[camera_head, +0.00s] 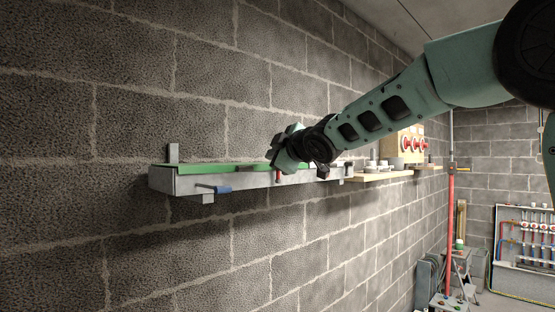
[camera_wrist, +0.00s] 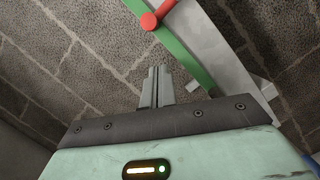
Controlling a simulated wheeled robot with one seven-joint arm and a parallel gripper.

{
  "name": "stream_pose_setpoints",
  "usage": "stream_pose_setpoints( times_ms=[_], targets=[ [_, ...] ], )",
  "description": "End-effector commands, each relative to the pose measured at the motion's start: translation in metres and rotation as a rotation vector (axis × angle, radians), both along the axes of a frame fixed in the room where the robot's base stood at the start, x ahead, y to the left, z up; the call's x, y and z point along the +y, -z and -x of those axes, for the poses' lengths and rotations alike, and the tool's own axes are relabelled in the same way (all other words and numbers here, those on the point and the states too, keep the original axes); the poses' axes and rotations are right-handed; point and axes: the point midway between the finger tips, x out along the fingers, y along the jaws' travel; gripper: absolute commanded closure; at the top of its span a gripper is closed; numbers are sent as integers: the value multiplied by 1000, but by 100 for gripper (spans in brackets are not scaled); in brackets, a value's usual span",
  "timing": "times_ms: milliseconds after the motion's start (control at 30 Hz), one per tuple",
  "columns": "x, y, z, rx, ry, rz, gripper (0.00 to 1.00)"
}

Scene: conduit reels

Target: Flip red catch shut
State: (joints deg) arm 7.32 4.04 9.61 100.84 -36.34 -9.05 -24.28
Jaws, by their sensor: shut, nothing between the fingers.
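The red catch (camera_head: 278,176) is a small red lever on the front of a grey metal rail (camera_head: 240,182) on the block wall. In the wrist view the catch (camera_wrist: 149,21) shows as a round-ended red peg at the top, across the green strip (camera_wrist: 175,45). Its end points toward the picture's lower left. My gripper (camera_wrist: 158,70) is shut and empty, its fingertips pointing toward the catch with a visible gap in the picture. In the head view my gripper (camera_head: 288,150) is above the rail, close to the catch, and its fingertips are hard to make out.
A blue lever (camera_head: 222,190) sticks out from the rail further left. Right of my gripper, a wooden shelf (camera_head: 380,175) carries pale round items, with a board of red round parts (camera_head: 410,144) beyond. A red post (camera_head: 450,215) and a trolley stand further right.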

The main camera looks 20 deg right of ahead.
Motion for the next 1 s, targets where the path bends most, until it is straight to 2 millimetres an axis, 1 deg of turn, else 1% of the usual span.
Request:
stream_pose_setpoints(
  times_ms=[33,67,100,300,400,500,600,700,1000],
  targets=[
    [4,-8,-1,0,-1,0,100],
    [2,-9,5,-1,3,1,100],
    [0,-10,14,-1,4,1,100],
    [-4,-15,54,-2,1,2,100],
    [-7,-17,72,-2,0,2,100],
    [-8,-19,85,-1,0,1,100],
    [-10,-19,93,-1,-1,1,100],
    [-11,-19,97,0,0,0,100],
    [-11,-18,97,0,0,-1,100]
  ],
)
